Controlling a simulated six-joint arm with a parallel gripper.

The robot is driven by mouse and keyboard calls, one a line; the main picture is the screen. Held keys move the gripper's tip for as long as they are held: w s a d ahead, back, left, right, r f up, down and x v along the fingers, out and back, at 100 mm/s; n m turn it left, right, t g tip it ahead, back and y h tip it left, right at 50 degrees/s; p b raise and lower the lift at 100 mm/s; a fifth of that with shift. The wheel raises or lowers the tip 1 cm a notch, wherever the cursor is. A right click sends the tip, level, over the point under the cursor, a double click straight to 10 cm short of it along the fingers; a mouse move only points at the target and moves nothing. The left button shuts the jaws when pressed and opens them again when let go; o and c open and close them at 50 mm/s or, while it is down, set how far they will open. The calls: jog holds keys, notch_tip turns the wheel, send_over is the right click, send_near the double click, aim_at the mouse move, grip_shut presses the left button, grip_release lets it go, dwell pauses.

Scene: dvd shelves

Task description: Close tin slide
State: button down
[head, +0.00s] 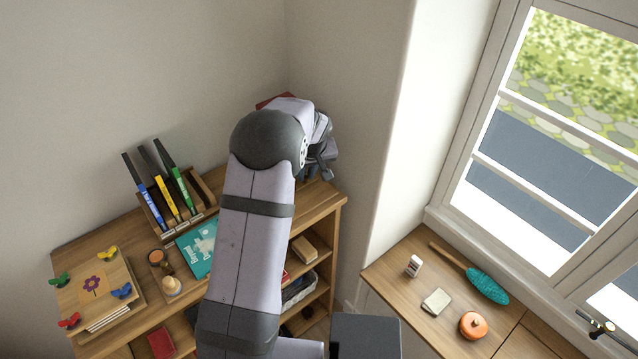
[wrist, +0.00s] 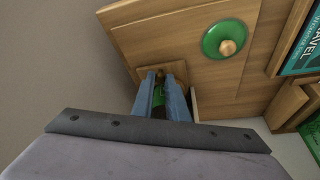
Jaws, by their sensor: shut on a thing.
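In the wrist view the two blue fingers of my gripper (wrist: 160,97) are close together with something dark green between them. It is mostly hidden by the fingers, and I cannot tell what it is. A small brown wooden piece (wrist: 178,71) lies just beyond the fingertips on the shelf top. In the head view my gripper (head: 325,175) is at the right back corner of the shelf, mostly hidden by my arm. No tin can be made out for certain; a small pale flat box with rounded corners (head: 436,301) lies on the right-hand cabinet.
A green disc with a wooden knob (wrist: 222,40) lies near the fingers. A teal book (head: 197,248) and a wooden rack (head: 205,190) with several cases stand on the shelf. A teal brush (head: 487,286) and orange pot (head: 473,325) are on the right cabinet.

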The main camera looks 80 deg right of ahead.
jog(key=shift+w+d+r, duration=0.15)
jog(key=shift+w+d, duration=1.4)
jog(key=c, duration=2)
grip_release()
jog(key=shift+o, duration=1.3)
jog(key=shift+w+d, duration=0.1)
jog(key=b+v, duration=0.2)
jog(key=v, duration=0.5)
jog(key=shift+b, duration=0.3)
